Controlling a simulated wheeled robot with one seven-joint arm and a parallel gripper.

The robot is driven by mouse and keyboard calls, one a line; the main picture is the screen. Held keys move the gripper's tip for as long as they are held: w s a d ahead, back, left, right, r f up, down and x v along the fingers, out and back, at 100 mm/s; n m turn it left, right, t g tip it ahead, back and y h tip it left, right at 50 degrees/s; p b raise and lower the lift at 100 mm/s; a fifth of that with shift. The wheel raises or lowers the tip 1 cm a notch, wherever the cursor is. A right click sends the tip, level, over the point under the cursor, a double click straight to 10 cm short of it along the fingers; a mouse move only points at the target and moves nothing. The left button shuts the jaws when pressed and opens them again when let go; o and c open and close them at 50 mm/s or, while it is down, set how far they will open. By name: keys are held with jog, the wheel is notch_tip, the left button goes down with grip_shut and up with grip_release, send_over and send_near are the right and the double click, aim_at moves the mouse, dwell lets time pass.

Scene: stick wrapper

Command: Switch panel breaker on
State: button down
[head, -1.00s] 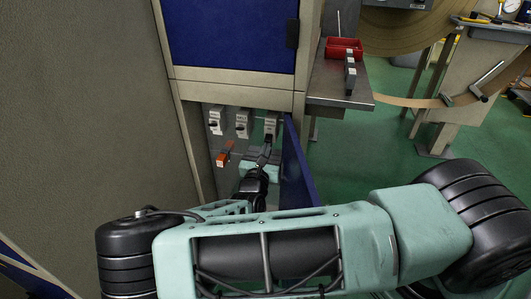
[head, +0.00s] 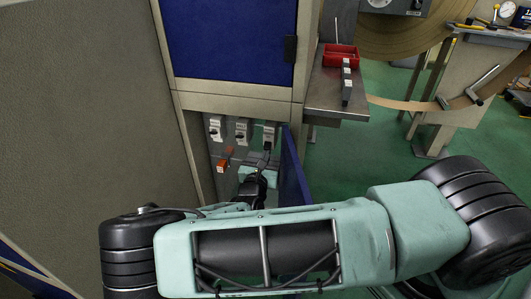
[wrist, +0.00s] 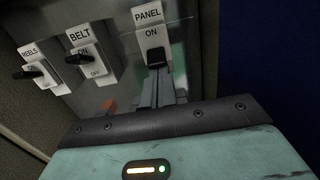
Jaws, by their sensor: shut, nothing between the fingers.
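The panel breaker (wrist: 152,34) is the rightmost of three labelled breakers in the wrist view. Its black lever (wrist: 155,57) sits low, below the visible ON mark; no OFF mark shows. In the head view, the panel breaker (head: 269,131) is inside the open cabinet recess. My gripper (wrist: 157,76) is shut and empty, with its fingertips just below the lever. I cannot tell whether they touch it. In the head view, my gripper (head: 266,155) is small and partly hidden by my wrist.
The belt breaker (wrist: 82,50) and reels breaker (wrist: 35,70) stand to the left, levers near ON. An orange-red handle (head: 224,158) is below them. The blue cabinet door (head: 293,170) stands open close to my gripper's right. A metal shelf (head: 325,100) holds a red tray (head: 341,56).

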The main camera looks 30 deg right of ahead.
aim_at(267, 147)
jog(key=shift+r+p, duration=0.3)
jog(key=shift+p, duration=0.75)
jog(key=r+g+y+p, duration=0.1)
jog(key=p, duration=0.3)
jog(key=r+g+y+p, duration=0.1)
jog(key=p, duration=0.4)
jog(key=shift+s+a, duration=0.2)
jog(key=g+y+p, duration=0.1)
jog(key=p, duration=0.5)
jog(key=shift+s+r, duration=0.1)
jog(key=shift+r, duration=0.1)
jog(key=shift+a+f, duration=0.1)
jog(key=shift+f, duration=0.25)
jog(key=shift+r, duration=0.2)
jog(key=shift+r+p, duration=0.65)
jog(key=shift+p, duration=0.2)
